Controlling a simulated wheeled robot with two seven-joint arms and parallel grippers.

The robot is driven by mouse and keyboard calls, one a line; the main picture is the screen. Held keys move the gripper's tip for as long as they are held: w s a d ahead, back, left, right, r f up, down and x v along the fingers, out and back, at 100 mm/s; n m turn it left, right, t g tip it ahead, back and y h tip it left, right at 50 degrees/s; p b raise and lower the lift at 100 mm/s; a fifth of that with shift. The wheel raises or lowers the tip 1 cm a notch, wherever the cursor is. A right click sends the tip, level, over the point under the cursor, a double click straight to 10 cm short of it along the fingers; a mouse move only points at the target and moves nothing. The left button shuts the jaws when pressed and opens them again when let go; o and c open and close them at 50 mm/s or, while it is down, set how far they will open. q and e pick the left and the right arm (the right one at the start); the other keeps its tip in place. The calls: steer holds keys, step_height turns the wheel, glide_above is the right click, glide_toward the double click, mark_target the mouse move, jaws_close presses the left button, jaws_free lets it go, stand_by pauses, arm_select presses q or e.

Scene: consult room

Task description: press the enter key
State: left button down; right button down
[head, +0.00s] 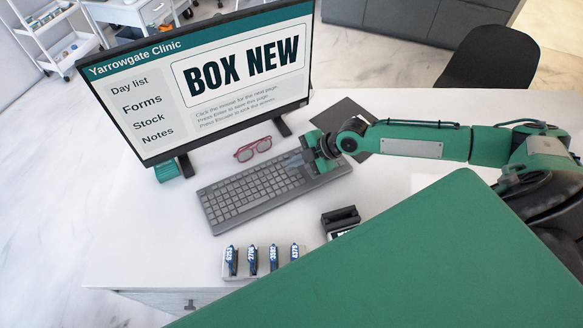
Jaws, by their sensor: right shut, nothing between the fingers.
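A grey keyboard (248,196) lies on the white desk below the monitor. The enter key is too small to make out; the keyboard's right part is partly covered by my right gripper. My right gripper (303,160) is shut and empty. It is over the right part of the keyboard, with its arm coming in from the right. I cannot tell whether its tips touch a key. The monitor (205,78) reads "BOX NEW" with lines about clicking the mouse, pressing Enter and pressing Escape. My left gripper is not in view.
Red glasses (253,149) lie between monitor and keyboard. A dark mat (343,112) lies behind my right gripper. A black stamp-like object (341,218) and a tray of several blue labelled items (262,262) stand in front. A dark chair (490,58) is beyond the desk (150,225), whose left side is clear.

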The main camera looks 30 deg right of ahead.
mark_target(295, 170)
steer(key=shift+r+p, duration=1.65)
steer(key=shift+r, duration=0.85)
